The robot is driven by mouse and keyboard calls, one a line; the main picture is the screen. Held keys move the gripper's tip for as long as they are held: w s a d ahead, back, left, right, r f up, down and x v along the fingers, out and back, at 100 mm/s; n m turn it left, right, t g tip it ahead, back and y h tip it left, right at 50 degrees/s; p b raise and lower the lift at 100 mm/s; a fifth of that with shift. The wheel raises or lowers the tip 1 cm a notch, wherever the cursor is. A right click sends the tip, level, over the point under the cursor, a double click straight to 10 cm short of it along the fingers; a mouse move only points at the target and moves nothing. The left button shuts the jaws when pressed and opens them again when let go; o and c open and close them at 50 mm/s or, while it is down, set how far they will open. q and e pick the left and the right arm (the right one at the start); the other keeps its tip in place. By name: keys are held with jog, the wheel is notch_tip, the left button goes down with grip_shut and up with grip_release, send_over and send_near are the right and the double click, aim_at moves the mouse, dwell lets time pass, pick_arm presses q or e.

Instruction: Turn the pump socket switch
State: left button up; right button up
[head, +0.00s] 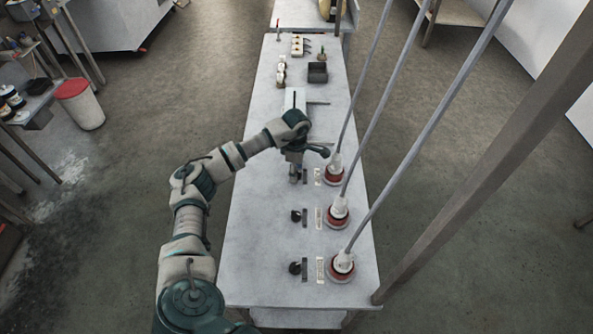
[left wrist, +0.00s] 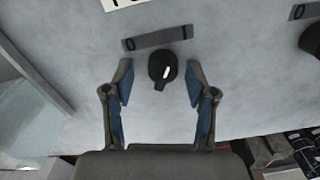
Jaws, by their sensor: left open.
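My left gripper (head: 295,172) is over the farthest of three switch rows in the head view, open and pointing down. A dark plate (left wrist: 157,38) marked 0 and 1 is beside the switch. The other two black switches, middle (head: 296,216) and near (head: 295,268), are uncovered. Labels are too small to read, so I cannot tell which is the pump. My right gripper is out of view.
Red sockets with white plugs (head: 337,214) line the bench's right side, and grey cables rise from them. A dark small box (head: 317,72) and other fittings sit at the far end of the pale bench (head: 262,240). A post (head: 490,150) stands at right.

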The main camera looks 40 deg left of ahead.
pick_arm(q)
jog(key=shift+d, duration=0.35)
jog(key=shift+a, duration=0.1)
grip_shut()
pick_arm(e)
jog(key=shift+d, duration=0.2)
pick_arm(q)
jog(key=n+p, duration=0.3)
jog(key=n, duration=0.2)
jog(key=shift+r, duration=0.2)
jog(key=n+p, duration=0.3)
jog(key=n, duration=0.2)
jog(key=shift+a+f+n, duration=0.1)
jog(key=shift+f+n, duration=0.05)
jog(key=shift+n, duration=0.25)
jog(key=shift+s+f+n+p, duration=0.1)
jog(key=shift+n+p, duration=0.5)
jog(key=shift+n, duration=0.1)
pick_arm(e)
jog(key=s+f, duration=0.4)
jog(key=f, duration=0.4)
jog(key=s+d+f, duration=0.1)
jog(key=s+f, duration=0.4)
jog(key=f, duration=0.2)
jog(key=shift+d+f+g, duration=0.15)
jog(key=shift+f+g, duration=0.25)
